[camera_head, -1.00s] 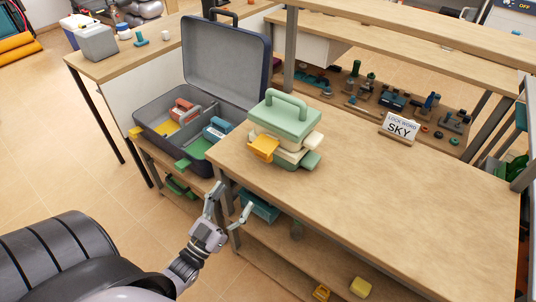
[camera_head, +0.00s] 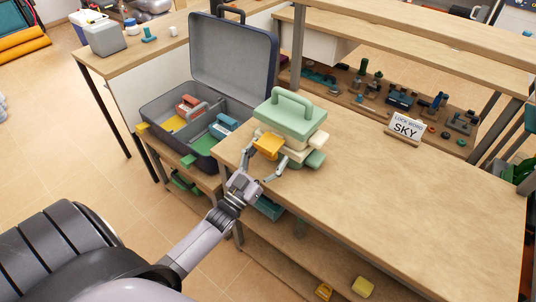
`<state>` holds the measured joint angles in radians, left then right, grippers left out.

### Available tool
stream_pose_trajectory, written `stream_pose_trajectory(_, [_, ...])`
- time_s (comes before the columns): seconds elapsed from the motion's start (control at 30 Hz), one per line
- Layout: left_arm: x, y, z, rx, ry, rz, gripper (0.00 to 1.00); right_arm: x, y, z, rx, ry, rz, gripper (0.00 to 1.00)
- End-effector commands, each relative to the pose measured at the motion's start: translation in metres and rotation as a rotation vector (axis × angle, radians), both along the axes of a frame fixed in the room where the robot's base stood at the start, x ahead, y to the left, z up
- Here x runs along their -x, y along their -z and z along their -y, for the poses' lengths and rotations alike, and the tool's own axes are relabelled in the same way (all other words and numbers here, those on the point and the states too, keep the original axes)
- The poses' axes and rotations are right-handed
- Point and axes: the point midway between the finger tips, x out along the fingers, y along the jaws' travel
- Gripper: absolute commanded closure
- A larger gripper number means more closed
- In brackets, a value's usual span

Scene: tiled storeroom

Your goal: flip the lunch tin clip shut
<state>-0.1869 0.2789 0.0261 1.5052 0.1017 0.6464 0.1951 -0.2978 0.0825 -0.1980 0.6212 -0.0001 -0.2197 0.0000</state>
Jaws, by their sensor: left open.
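The lunch tin (camera_head: 290,119) stands near the left end of the wooden table. It has a pale green lid with a loop handle and a cream band beneath. A yellow clip (camera_head: 268,146) sticks out from its front side. A green tab (camera_head: 316,159) and a cream tab (camera_head: 320,138) show at its right. My left gripper (camera_head: 263,161) is open at the table's near edge, just in front of the tin. Its fingers are spread to either side below the yellow clip; whether they touch it I cannot tell. My right gripper is not in view.
An open grey case (camera_head: 232,58) with coloured items stands left of the tin. A sign reading "LOCK WORD SKY" (camera_head: 406,129) stands at the table's back edge. The table's right part is clear. A lower shelf (camera_head: 285,262) runs beneath the table.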

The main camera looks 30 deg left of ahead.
Motion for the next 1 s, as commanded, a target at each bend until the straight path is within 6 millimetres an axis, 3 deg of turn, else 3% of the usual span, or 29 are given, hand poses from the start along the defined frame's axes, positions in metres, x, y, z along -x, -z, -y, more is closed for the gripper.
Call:
stream_pose_trajectory(0.1, [0.0002,0.0002,0.0,0.0,0.0,0.0,0.27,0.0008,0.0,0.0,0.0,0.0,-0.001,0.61])
stream_pose_trajectory(0.8, [0.0005,0.0004,0.0,0.0,0.0,0.0,0.74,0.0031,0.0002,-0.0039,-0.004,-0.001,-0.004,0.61])
stream_pose_trajectory(1.0, [0.0009,-0.0015,-0.0001,-0.001,0.0,-0.008,0.75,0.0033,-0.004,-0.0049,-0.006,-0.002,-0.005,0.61])
